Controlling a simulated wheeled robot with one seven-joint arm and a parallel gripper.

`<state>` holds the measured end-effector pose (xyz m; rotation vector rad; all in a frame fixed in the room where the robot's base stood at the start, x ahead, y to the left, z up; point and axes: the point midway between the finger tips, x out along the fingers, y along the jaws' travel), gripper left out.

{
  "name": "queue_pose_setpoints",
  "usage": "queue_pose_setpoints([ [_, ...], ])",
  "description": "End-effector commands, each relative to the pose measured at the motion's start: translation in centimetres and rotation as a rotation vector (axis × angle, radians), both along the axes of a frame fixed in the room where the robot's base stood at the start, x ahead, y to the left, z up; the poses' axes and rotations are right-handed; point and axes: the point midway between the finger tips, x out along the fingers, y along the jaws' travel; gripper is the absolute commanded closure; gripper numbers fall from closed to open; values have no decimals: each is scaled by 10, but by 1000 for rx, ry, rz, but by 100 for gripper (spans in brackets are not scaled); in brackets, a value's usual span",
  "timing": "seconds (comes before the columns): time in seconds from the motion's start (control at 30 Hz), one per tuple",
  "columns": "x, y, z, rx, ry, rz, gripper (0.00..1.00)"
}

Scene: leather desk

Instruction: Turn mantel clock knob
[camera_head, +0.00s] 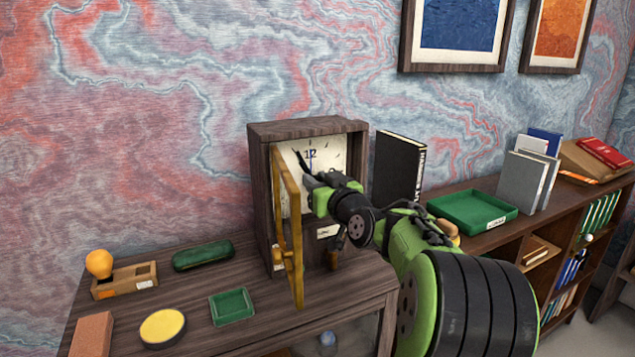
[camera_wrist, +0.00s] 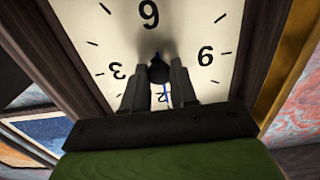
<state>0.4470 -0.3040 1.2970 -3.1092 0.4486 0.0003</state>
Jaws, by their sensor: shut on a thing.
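The mantel clock (camera_head: 262,185) is a dark wooden box with a cream numbered face, standing on the desk against the wall. Its brass-coloured door frame (camera_head: 291,240) is swung open toward me. My gripper (camera_head: 312,180) reaches in front of the face from the right. In the wrist view the clock face (camera_wrist: 112,40) appears upside down. There my gripper (camera_wrist: 160,75) has its two dark fingers on either side of the small dark knob (camera_wrist: 158,71) at the face's middle and is shut on it. A blue hand shows between the fingers; the fingers hide part of the lower face.
The desk holds a green tray (camera_head: 232,306), a green case (camera_head: 203,255), a yellow round dish (camera_head: 162,328) and a wooden box (camera_head: 126,281) with an orange knob-like top. A black book (camera_head: 398,168) stands right of the clock, and a larger green tray (camera_head: 472,210) lies beyond my arm.

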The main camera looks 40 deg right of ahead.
Motion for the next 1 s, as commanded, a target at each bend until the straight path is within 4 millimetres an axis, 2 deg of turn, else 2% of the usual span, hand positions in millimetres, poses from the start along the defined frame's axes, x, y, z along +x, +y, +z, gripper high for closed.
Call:
queue_pose_setpoints([
  [0.27,0,0,0,22,-7,1,100],
  [0.47,0,0,0,107,-32,1,100],
  [1.0,0,-1,1,571,-168,2,100],
])
